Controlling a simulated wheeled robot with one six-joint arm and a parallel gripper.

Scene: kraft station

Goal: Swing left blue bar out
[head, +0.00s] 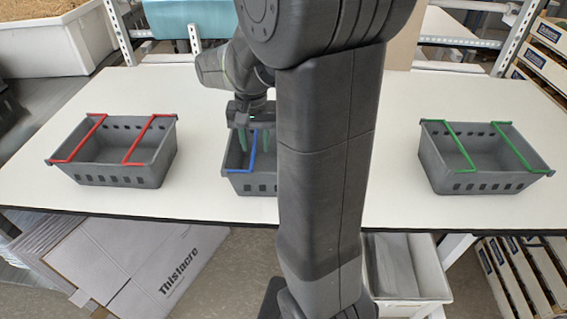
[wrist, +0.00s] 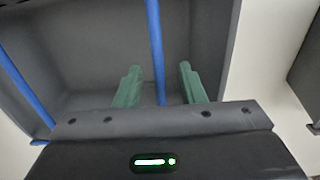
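The middle grey bin (head: 236,183) stands on the white table, its right part hidden behind my arm in the head view. One blue bar (head: 252,160) shows near its left side, running front to back. My gripper (head: 254,145) is over the back of this bin, pointing down. In the wrist view my gripper (wrist: 159,75) has its green fingers apart, one on each side of a blue bar (wrist: 154,35), with gaps on both sides. A second blue bar (wrist: 22,82) crosses the bin at the left of the wrist view, clear of the fingers.
A grey bin with red bars (head: 122,178) stands at the left of the table, and one with green bars (head: 480,183) at the right. Bare white table (head: 200,150) separates the left and middle bins. A box marked Thistacre (head: 150,265) lies below.

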